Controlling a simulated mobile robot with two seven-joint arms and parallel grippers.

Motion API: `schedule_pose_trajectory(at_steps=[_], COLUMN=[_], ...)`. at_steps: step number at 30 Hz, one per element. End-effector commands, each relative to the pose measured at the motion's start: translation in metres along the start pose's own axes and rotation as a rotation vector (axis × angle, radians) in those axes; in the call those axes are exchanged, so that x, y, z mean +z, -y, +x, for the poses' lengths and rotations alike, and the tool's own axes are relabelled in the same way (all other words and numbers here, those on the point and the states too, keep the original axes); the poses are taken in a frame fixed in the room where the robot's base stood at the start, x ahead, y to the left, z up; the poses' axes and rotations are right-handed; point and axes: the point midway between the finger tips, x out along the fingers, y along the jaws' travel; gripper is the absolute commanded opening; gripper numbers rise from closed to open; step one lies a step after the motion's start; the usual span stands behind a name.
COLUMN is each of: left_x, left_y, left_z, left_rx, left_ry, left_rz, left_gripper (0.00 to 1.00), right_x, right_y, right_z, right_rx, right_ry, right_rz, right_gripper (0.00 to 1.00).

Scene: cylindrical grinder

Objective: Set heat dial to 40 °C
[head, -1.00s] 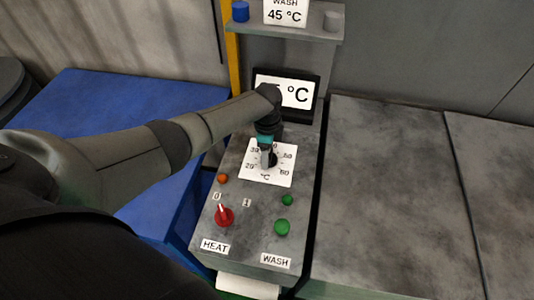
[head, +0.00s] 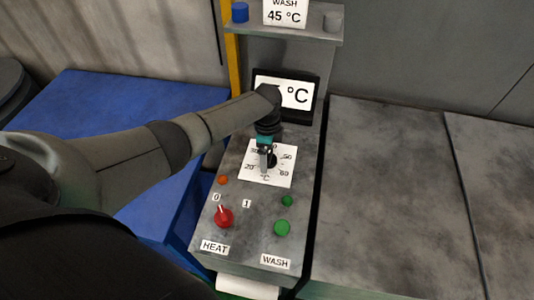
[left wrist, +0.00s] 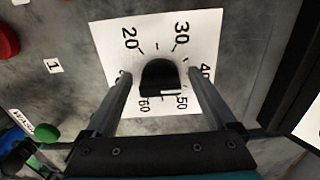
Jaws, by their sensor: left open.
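The heat dial is a black knob (left wrist: 160,78) on a white square scale plate (left wrist: 105,38) marked in °C, with 20, 30, 40, 50 and 60 legible in the left wrist view. A small pale mark shows on the knob's edge on the side toward 50. My left gripper (left wrist: 160,74) is open, with one finger on each side of the knob; I cannot tell whether they touch it. In the head view my left gripper (head: 265,158) covers part of the knob and plate. The display (head: 298,95) shows "°C", its number hidden by my arm. My right gripper is not in view.
Below the dial are a red switch (head: 224,217) labelled HEAT, a green button (head: 282,228) labelled WASH, and small orange (head: 223,180) and green (head: 287,200) lamps. A shelf above holds a "WASH 45 °C" card (head: 286,12). A grey surface (head: 390,200) at right is clear.

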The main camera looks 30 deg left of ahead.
Motion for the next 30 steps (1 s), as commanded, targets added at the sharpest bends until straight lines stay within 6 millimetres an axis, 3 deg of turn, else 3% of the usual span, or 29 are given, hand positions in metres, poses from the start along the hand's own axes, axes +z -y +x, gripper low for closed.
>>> schedule_pose_trajectory(at_steps=[5,11,24,30], left_x=[0.000,0.001,0.000,0.000], left_y=[0.000,0.000,0.001,0.001], left_z=[-0.001,-0.022,-0.114,-0.143], left_rx=[0.000,-0.001,-0.005,-0.002], left_ry=[0.000,0.000,-0.001,-0.001], left_rz=[0.000,0.001,0.002,0.000], left_gripper=[0.90,0.90,0.90,0.90], right_x=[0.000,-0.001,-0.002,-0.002], right_y=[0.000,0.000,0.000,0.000], right_z=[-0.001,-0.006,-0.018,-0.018], right_rx=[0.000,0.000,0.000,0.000], right_ry=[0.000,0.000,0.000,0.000], right_rz=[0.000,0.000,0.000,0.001], right_gripper=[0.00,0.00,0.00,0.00])
